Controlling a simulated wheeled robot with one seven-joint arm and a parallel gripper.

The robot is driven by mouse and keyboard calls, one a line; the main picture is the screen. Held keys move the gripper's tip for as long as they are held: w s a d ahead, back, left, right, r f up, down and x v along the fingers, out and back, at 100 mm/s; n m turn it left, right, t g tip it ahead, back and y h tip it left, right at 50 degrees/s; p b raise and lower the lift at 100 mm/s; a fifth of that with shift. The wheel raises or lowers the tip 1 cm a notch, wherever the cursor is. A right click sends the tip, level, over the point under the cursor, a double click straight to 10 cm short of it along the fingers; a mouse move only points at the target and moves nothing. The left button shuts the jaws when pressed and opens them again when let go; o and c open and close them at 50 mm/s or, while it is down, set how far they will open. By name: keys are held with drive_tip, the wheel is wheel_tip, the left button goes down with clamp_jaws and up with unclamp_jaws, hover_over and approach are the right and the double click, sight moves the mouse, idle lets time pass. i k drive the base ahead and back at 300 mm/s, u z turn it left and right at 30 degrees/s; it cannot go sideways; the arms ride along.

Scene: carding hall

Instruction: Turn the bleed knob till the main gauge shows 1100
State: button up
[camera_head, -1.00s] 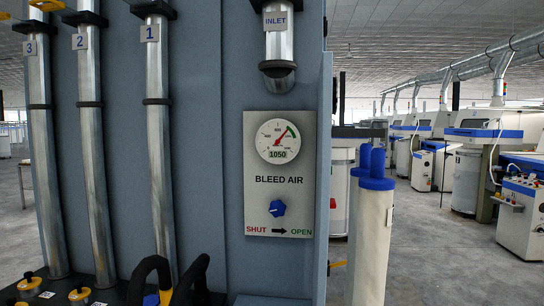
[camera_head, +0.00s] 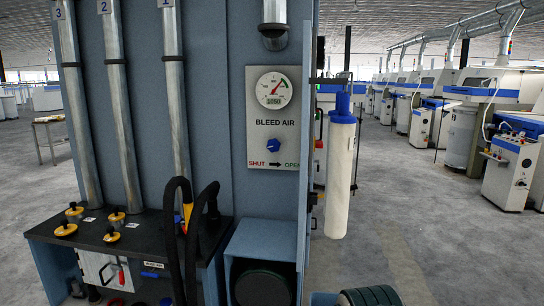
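The main gauge (camera_head: 274,87) is a round white dial on a light grey plate at the upper middle of the head view. Its needle tilts to the upper right and its number window reads 1050. The blue bleed knob (camera_head: 273,146) is on the same plate, below the words BLEED AIR. A small pale mark shows on the knob; its exact angle is too small to tell. Under the knob, the plate reads SHUT at left and OPEN at right, with an arrow pointing right. My gripper is not in view, and nothing covers the gauge or knob.
Two black hoses (camera_head: 178,240) loop up at the lower left, before a dark bench (camera_head: 130,236) with yellow knobs. A white cylinder with a blue top (camera_head: 340,175) hangs just right of the cabinet. Open grey floor (camera_head: 420,245) lies to the right, before rows of machines.

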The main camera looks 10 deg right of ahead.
sight(273, 145)
drive_tip(key=z, duration=0.15)
drive_tip(key=k, duration=0.35)
drive_tip(key=u, duration=1.2)
drive_tip(key=i, duration=1.95)
drive_tip(key=z, duration=1.3)
drive_tip(key=i, duration=0.6)
drive_tip(key=z, duration=0.6)
